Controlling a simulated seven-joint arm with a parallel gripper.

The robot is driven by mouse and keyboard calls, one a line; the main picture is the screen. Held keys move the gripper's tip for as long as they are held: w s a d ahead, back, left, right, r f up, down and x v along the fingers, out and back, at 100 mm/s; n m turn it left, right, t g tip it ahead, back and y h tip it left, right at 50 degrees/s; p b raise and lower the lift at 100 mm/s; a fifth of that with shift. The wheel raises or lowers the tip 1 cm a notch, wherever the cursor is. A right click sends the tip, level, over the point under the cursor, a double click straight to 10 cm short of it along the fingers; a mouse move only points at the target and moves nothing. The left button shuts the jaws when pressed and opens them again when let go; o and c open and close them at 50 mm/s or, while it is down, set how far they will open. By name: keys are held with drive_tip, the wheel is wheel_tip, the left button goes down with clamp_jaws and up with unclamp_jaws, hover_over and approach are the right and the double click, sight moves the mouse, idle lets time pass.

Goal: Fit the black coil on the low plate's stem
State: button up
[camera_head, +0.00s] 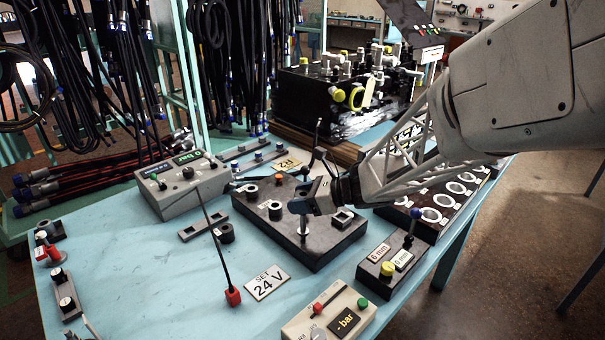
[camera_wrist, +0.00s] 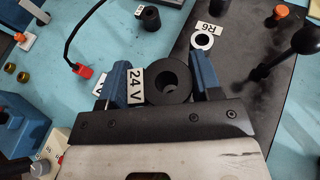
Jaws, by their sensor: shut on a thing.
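My gripper (camera_wrist: 162,78) is shut on the black coil (camera_wrist: 156,92), a thick ring with an open hole that sits between the two blue fingers in the wrist view. A "24 V" label shows beside it at the left finger. In the head view, my gripper (camera_head: 310,201) is above the front part of the low dark plate (camera_head: 325,245); the coil is not clearly distinguishable there. A slim metallic stem (camera_head: 304,225) stands on the plate just below the fingers. I cannot tell whether the coil is over the stem's axis.
A black ring (camera_head: 226,233) stands on the blue table left of the plate. A black-knobbed lever (camera_wrist: 309,42) rises from the plate. A grey control box (camera_head: 183,186) stands left, a yellow-button box (camera_head: 391,262) right. A red plug (camera_head: 233,297) lies in front.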

sight(304, 222)
drive_tip(key=shift+f, duration=0.55)
drive_tip(key=shift+f, duration=3.25)
idle(2.1)
drive_tip(key=o, duration=1.1)
drive_tip(key=shift+d, duration=0.15)
drive_tip(key=shift+v, duration=3.75)
drive_tip(key=shift+s, duration=0.1)
